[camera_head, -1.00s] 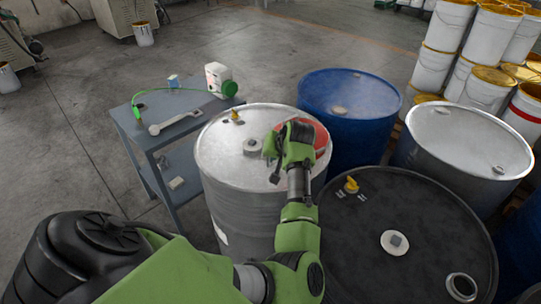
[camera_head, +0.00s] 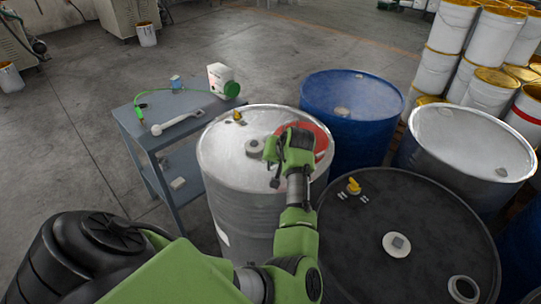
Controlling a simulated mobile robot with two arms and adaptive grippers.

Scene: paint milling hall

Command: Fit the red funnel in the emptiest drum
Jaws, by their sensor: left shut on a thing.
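The red funnel (camera_head: 318,134) is over the right part of the silver drum's top, mostly hidden behind my left gripper. My left gripper (camera_head: 278,160) is shut on the funnel. Whether the funnel touches the lid or sits in an opening is hidden. The silver drum (camera_head: 238,195) stands in the middle. A blue drum (camera_head: 350,112) stands behind it, a black drum (camera_head: 410,215) at front right, and another silver drum (camera_head: 470,145) at right. Fill levels cannot be seen. My right gripper is not in view.
The black drum has an open hole (camera_head: 464,289). White pails (camera_head: 490,90) are stacked at right.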

